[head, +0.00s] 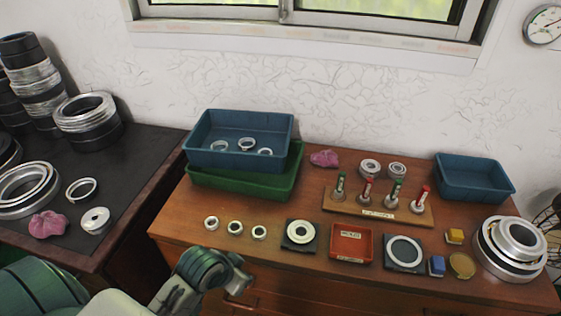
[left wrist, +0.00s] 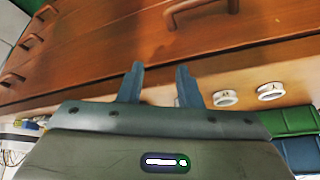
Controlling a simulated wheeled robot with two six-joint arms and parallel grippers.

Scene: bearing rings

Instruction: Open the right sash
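The window's right sash (head: 375,21) is at the top of the head view, and only its lower part shows. The left sash (head: 210,12) is beside it, and they meet at an upright stile (head: 284,12). The upper parts of both are cut off. The sashes look shut, with no gap visible. My left gripper (head: 238,283) is low at the front edge of the wooden cabinet, far below the window. In the left wrist view its two fingers (left wrist: 160,88) are apart with nothing between them. My right gripper is not in view.
The wooden cabinet (head: 185,225) holds blue bins, a green tray (head: 245,190), bearing rings and a peg board (head: 400,214). A dark table (head: 130,165) with stacked rings is at left. Drawer handles (left wrist: 200,8) are close to my left gripper. The wall below the window is bare.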

